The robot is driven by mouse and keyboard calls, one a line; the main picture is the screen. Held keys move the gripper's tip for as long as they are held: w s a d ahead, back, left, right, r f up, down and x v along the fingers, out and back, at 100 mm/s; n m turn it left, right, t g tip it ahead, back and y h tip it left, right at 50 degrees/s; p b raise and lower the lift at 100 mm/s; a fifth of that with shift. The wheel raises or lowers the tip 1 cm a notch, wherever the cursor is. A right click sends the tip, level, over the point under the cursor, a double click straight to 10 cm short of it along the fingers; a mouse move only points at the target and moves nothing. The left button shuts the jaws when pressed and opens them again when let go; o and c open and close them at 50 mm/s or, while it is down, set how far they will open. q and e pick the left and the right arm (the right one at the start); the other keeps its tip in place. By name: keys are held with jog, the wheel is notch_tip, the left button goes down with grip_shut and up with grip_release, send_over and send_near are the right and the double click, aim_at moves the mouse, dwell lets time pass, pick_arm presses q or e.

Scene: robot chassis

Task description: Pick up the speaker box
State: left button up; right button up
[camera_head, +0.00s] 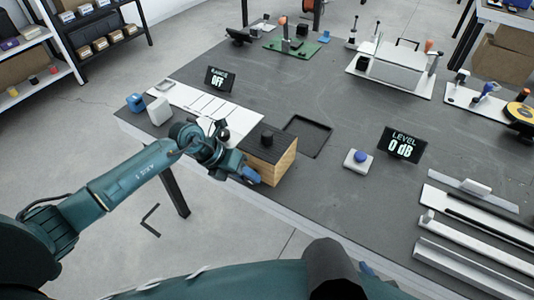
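The speaker box (281,163) has light wooden sides and a black top with a black knob (267,138) on it. It sits at the near edge of the dark table. My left gripper (246,172) is at the box's left side, with a blue fingertip by its lower left corner. The wrist hides part of that side. I cannot tell whether the fingers touch the box or how far apart they are. My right arm crosses the bottom of the picture. Its gripper is mostly hidden; only a small blue part shows.
A shallow black tray recess (308,136) lies right of the box. A blue button (361,156) and a "LEVEL 0 dB" display (403,145) are farther right. A "RANGE OFF" display (219,79) and white panel (205,105) lie behind. Metal rails (470,250) lie at right.

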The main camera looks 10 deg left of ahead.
pick_arm(q)
jog(key=shift+w+d+f, duration=0.1)
jog(key=shift+d+f, duration=0.15)
jog(key=shift+f, duration=0.1)
grip_shut()
jog(key=shift+w+r, duration=0.15)
jog(key=shift+r, duration=0.35)
notch_tip(320, 180, up, 9)
jog(key=shift+r+b, duration=0.15)
jog(key=shift+b, duration=0.15)
